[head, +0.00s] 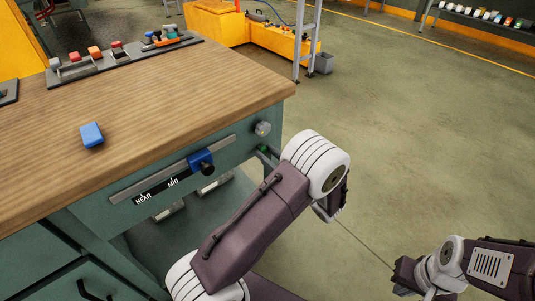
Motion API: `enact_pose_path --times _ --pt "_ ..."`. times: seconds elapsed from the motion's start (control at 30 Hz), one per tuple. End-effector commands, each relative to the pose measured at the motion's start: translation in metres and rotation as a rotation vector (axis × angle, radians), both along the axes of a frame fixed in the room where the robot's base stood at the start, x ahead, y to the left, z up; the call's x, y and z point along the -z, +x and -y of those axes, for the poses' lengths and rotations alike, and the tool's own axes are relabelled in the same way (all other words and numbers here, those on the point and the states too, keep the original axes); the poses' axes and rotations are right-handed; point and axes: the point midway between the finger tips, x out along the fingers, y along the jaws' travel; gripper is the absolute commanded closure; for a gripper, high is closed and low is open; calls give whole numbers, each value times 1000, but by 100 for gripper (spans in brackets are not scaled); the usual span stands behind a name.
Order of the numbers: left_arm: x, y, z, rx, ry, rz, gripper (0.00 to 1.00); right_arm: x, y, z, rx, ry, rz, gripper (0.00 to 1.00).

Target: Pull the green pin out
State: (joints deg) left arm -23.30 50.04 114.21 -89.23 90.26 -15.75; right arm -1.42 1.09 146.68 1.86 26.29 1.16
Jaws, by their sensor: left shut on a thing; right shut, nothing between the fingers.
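A small green pin (263,149) shows at the right end of the bench front, below a pale round knob (262,128). Only a little of it is visible. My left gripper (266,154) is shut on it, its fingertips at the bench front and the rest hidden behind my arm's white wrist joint. Whether the pin still sits in its hole cannot be told. A blue slider block (200,160) with a black knob sits on a metal rail (150,184) marked NEAR and MID. My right gripper (405,275) is shut and empty over the floor at lower right.
A blue block (92,134) lies on the wooden bench top (170,95). A rack (85,68) with several coloured items stands along its back edge. Drawers (50,255) are at lower left. The floor (430,130) right of the bench is clear.

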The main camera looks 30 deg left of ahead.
Motion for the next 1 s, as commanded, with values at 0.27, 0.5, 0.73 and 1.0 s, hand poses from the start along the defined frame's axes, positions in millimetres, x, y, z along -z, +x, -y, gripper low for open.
enact_pose_path --times 0.27,0.5,0.73,1.0 --pt "0 -10 24 0 -1 -4 100 -14 0 0 0 0 0 100" --pt "2 -10 23 0 -2 -3 57 -12 0 0 0 0 0 100" --pt "1 -10 23 0 -1 -2 49 -12 0 0 0 0 0 100" --pt "-3 -19 48 6 -1 -2 49 -24 0 0 0 0 0 100"
